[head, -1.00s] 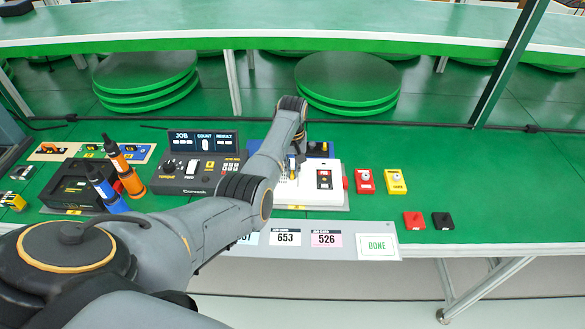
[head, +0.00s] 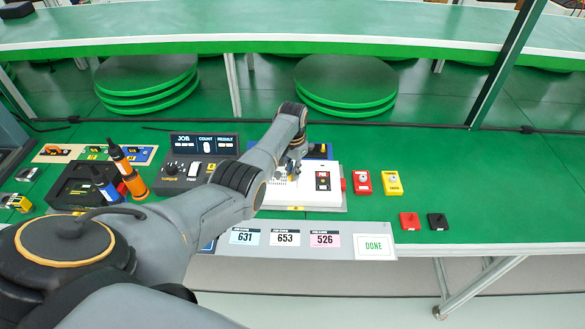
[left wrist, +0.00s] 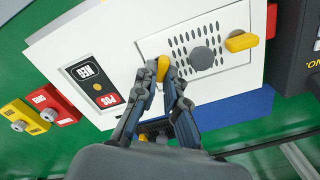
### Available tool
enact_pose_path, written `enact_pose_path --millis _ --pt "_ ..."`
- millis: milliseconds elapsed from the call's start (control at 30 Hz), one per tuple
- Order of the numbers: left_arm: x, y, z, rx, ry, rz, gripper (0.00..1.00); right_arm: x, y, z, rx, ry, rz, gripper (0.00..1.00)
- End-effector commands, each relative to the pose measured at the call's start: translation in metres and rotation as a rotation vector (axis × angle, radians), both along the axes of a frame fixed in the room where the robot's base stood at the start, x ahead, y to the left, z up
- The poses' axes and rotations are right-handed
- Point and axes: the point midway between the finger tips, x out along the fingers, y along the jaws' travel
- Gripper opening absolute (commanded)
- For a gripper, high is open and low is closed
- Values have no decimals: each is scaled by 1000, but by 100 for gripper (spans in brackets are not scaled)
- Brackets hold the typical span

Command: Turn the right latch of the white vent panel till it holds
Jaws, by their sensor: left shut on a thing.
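The white vent panel (left wrist: 214,76) has several slots and a round grey knob (left wrist: 202,58); it fills the upper right of the left wrist view. This view is turned around from the head view, so the right latch is the yellow one (left wrist: 163,66) on the panel's side by the POS/NEG block. My left gripper (left wrist: 160,76) is shut on this latch, and its fingers hide part of it. The other yellow latch (left wrist: 241,42) lies slanted at the far end of the panel. In the head view my left gripper (head: 294,170) is over the white unit (head: 308,198). My right gripper is not in view.
The POS/NEG block (left wrist: 95,80) stands beside the panel. Red (head: 362,183) and yellow (head: 392,183) boxes stand right of the unit. A console (head: 185,172) and orange tool (head: 125,168) stand left. The green table is clear at far right.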

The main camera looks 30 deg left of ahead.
Motion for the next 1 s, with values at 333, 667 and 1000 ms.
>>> enact_pose_path --millis 333,667,1000 --pt "1 -1 2 2 -2 -331 0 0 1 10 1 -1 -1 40" --pt "0 -2 2 3 -4 -616 0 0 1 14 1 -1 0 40" --pt "-1 -3 2 3 -4 -800 0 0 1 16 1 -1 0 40"
